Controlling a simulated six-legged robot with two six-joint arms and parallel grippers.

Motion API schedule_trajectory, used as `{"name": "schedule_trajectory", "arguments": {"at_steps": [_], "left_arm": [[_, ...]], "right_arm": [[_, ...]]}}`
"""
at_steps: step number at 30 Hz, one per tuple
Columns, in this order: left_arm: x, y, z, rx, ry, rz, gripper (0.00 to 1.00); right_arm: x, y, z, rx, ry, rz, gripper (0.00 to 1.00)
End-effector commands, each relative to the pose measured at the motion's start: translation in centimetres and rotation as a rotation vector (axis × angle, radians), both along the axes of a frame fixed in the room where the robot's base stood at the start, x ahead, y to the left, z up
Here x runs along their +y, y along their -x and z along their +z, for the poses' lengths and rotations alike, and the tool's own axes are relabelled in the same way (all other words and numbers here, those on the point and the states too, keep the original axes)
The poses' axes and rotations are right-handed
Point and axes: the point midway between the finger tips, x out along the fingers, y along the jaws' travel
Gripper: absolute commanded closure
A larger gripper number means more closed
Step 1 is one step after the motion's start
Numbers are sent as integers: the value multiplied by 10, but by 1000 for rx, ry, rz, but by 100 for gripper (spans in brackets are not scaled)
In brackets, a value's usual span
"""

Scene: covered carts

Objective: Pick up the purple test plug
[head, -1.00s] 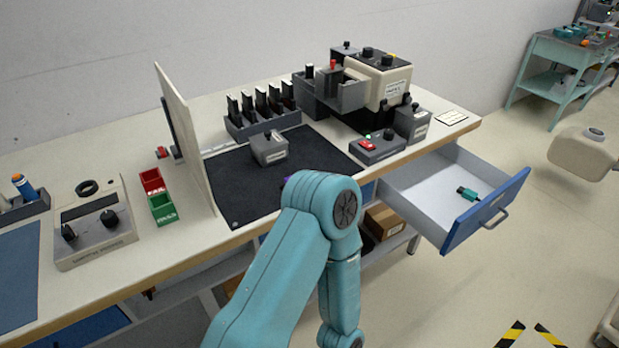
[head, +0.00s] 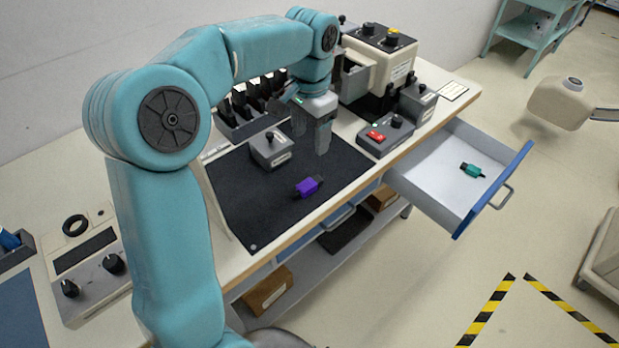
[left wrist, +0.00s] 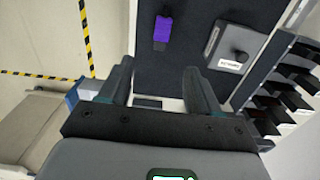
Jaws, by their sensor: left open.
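My left gripper (head: 312,136) is open and empty, pointing down above the back right part of the mat, apart from the plug. Its two dark fingers also show in the left wrist view (left wrist: 158,72). My right gripper is in neither view.
A grey box with a knob (head: 270,148) stands on the mat behind the plug. A control box with a red switch (head: 386,136) is to the right. An open drawer (head: 440,178) holds a teal plug (head: 472,170). The mat around the purple plug is clear.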

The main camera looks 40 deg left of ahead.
Motion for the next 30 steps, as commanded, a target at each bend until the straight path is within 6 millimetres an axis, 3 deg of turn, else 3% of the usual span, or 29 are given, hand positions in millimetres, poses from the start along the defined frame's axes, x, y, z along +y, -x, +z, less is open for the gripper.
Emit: {"name": "schedule_trajectory", "arguments": {"at_steps": [6, 12, 19, 25, 30], "left_arm": [[-7, 5, -53, 8, 2, -1, 37], [-8, 6, -91, 6, 2, -2, 37], [-6, 5, -109, 5, 1, -2, 37], [2, 4, -141, 6, 3, -2, 37], [3, 3, -154, 2, 3, -2, 37]], "right_arm": [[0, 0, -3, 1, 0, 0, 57], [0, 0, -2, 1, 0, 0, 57], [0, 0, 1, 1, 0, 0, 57], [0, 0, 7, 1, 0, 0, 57], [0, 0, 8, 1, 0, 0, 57]]}}
